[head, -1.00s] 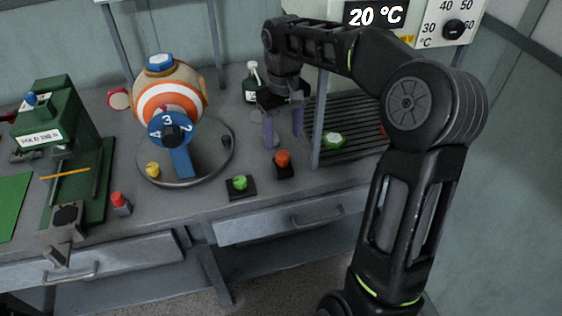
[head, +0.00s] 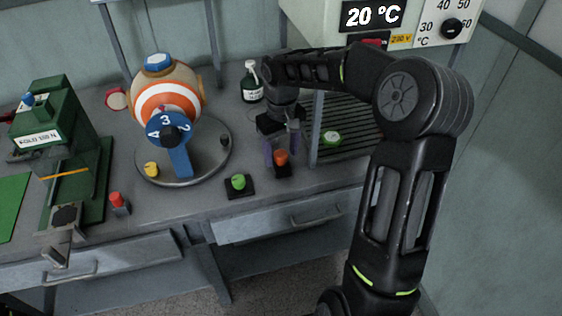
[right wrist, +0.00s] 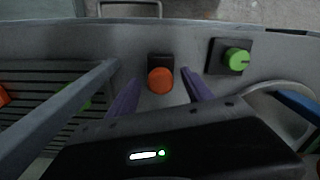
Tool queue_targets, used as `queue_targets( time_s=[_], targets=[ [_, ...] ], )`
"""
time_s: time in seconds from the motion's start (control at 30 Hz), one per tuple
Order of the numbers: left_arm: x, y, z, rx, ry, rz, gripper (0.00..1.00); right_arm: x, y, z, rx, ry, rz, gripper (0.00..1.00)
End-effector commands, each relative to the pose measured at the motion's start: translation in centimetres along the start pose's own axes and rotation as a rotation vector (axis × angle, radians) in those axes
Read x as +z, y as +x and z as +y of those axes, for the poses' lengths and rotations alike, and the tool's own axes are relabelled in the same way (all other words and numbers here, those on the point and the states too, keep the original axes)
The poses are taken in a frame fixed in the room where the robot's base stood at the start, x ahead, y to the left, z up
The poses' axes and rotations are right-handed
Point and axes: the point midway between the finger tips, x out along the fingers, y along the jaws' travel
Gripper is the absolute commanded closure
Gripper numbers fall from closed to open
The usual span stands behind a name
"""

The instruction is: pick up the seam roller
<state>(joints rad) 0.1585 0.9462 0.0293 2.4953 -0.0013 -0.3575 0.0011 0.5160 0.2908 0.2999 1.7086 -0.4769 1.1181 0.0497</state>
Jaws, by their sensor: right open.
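I cannot single out a seam roller with certainty in either view. An orange-red knob on a black block (head: 281,158) shows between the fingers in the head view. In the right wrist view, the open right gripper (right wrist: 159,77) has the same orange knob (right wrist: 160,80) between its fingers. I see no contact, and nothing appears held. My left gripper is not in view.
A green knob on a black block (head: 238,183) is left of the gripper. A striped ball (head: 167,100) stands on a round plate (head: 205,170). A dark bottle (head: 252,86) is behind. A post (head: 317,130) and slatted rack (head: 352,128) are close right. A green press (head: 60,130) stands left.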

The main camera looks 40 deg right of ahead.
Motion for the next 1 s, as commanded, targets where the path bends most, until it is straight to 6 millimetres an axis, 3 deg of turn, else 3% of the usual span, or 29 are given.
queue_targets(
  time_s=[0.13,0.67,1.0],
  targets=[
    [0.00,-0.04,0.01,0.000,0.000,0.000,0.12,0.00,0.78,-0.07,-0.001,-0.001,0.001,0.41],
    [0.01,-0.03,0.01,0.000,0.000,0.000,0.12,0.00,0.74,-0.04,0.000,0.000,0.001,0.41],
    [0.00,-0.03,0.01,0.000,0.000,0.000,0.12,0.00,0.74,-0.04,0.000,0.000,0.001,0.67]
  ],
)
